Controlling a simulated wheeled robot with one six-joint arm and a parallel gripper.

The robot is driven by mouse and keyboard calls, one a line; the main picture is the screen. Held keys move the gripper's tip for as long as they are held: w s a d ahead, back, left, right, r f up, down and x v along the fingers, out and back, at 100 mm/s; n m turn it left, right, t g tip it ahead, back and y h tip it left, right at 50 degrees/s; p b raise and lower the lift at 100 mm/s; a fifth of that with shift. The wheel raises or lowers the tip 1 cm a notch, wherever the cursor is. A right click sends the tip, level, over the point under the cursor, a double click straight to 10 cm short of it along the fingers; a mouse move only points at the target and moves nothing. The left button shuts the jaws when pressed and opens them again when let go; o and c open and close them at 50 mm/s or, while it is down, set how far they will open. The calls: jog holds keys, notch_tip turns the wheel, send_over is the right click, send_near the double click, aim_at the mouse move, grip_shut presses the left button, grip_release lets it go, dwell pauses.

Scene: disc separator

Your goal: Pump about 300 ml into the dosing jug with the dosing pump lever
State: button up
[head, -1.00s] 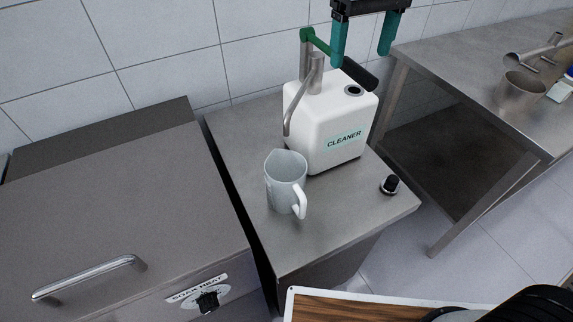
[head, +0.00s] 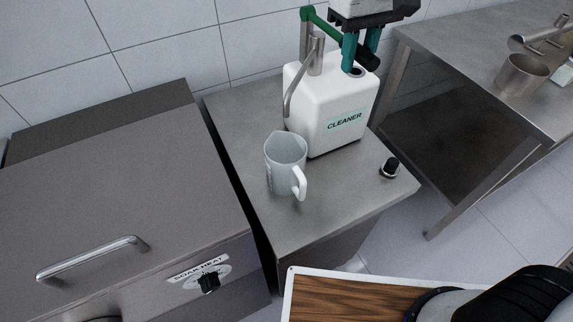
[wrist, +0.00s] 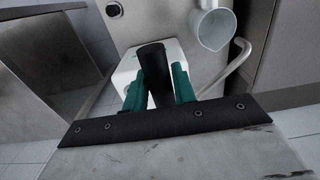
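The white dosing pump (head: 318,118), labelled CLEANER, stands on a steel table. Its green lever (head: 318,30) runs from the top of the pump post to a black grip (head: 369,62), which also shows in the wrist view (wrist: 153,62). My gripper (head: 360,62) has its green fingers on both sides of the black grip, close against it; in the wrist view (wrist: 160,85) it appears shut on it. The spout (head: 300,80) slopes down toward the grey-white dosing jug (head: 285,160), which stands upright in front of the pump. No liquid is discernible in the jug.
A black knob (head: 390,167) is at the table's right corner. A steel unit with a handle (head: 92,257) and a SOAK HEAT dial (head: 208,282) is on the left. Another steel table (head: 475,60) with a metal pot (head: 522,75) is on the right.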

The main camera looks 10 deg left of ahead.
grip_shut()
jog(key=r+g, duration=0.1)
jog(key=r+g+h, duration=0.1)
jog(key=r, duration=0.1)
jog(key=r+h, duration=0.1)
jog(key=r, duration=0.1)
jog(key=shift+w+a+g, duration=0.2)
jog(key=shift+w+g, duration=0.15)
jog(key=shift+g, duration=0.05)
jog(key=shift+w+a+r+g+h, duration=0.25)
jog(key=shift+r+g, duration=0.2)
jog(key=shift+r, duration=0.3)
jog(key=shift+w+a+r+g+h, duration=0.1)
jog(key=shift+w+r+g+h, duration=0.25)
jog(key=shift+r, duration=0.4)
jog(key=shift+w+a+r+g+h, duration=0.25)
jog(key=shift+r+g, duration=0.25)
jog(key=shift+r, duration=0.25)
